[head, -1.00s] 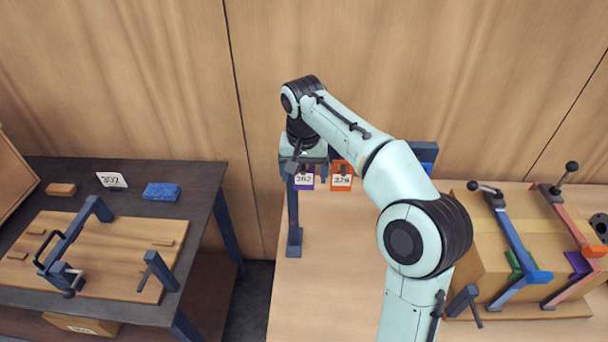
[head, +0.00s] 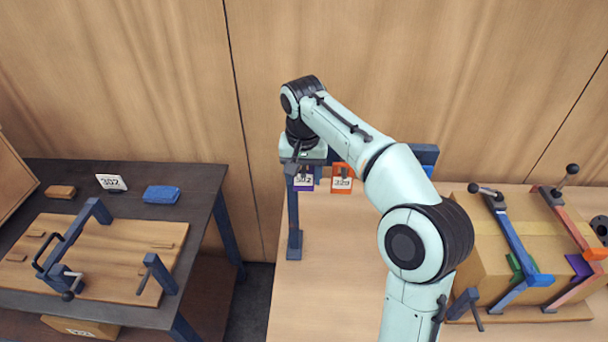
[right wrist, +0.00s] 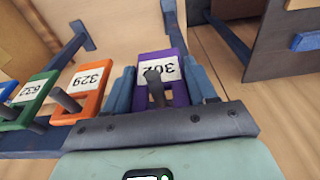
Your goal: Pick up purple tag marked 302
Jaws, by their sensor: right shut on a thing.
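The purple tag marked 302 (right wrist: 164,71) hangs at the end of a dark blue rack, on a grey peg, in the right wrist view. My right gripper (right wrist: 163,92) has a finger on each side of it and is shut on it. In the head view the purple tag (head: 304,184) shows below my right gripper (head: 305,168), partly hidden by it. My left gripper is not in view.
An orange tag marked 329 (right wrist: 87,84) hangs beside the purple one, and a green tag (right wrist: 32,95) hangs beyond it. The dark table (head: 110,230) at left holds a white 302 card (head: 111,182). A clamped cardboard box (head: 470,240) stands at right.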

